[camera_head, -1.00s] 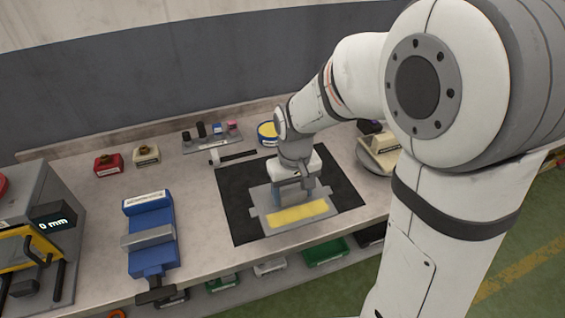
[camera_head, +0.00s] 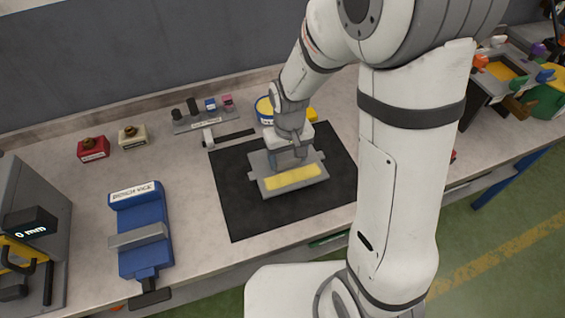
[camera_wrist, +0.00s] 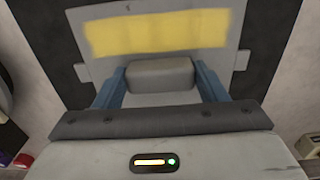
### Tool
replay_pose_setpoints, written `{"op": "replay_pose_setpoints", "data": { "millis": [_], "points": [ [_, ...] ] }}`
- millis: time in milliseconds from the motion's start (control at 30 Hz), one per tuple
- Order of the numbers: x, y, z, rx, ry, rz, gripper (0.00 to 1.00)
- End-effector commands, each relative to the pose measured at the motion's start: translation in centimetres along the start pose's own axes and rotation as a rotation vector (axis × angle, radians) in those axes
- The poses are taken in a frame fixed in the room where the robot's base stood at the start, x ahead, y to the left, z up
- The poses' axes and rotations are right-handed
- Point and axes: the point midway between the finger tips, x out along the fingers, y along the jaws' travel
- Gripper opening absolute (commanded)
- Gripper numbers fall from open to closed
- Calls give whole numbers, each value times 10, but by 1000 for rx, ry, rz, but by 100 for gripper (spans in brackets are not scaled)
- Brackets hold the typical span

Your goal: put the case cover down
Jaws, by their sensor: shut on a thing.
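The case cover (camera_head: 313,173) is a flat grey plate with a yellow strip and small side tabs. It is over the middle and back of the black mat (camera_head: 255,212). My gripper (camera_head: 287,160) points down onto it. In the wrist view, my gripper's blue fingers (camera_wrist: 160,78) are shut on the grey raised block of the cover (camera_wrist: 72,38), and the yellow strip lies beyond the block. The plate looks level and close to the mat; I cannot tell whether it touches. Its underside is hidden.
A blue bench vice (camera_head: 142,225) stands left of the mat. Red (camera_head: 93,149) and cream (camera_head: 132,137) blocks sit back left. The mat's front is clear.

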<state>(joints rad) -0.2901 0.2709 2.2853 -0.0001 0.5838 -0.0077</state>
Motion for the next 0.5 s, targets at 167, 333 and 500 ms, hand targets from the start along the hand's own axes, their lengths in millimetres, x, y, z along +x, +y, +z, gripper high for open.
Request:
{"op": "replay_pose_setpoints", "data": {
  "millis": [167, 333, 500],
  "points": [
    [24, 2, 1, 7, -5, 0, 24],
    [37, 4, 0, 11, -1, 0, 24],
    [38, 5, 0, 13, 0, 0, 24]
  ]
}}
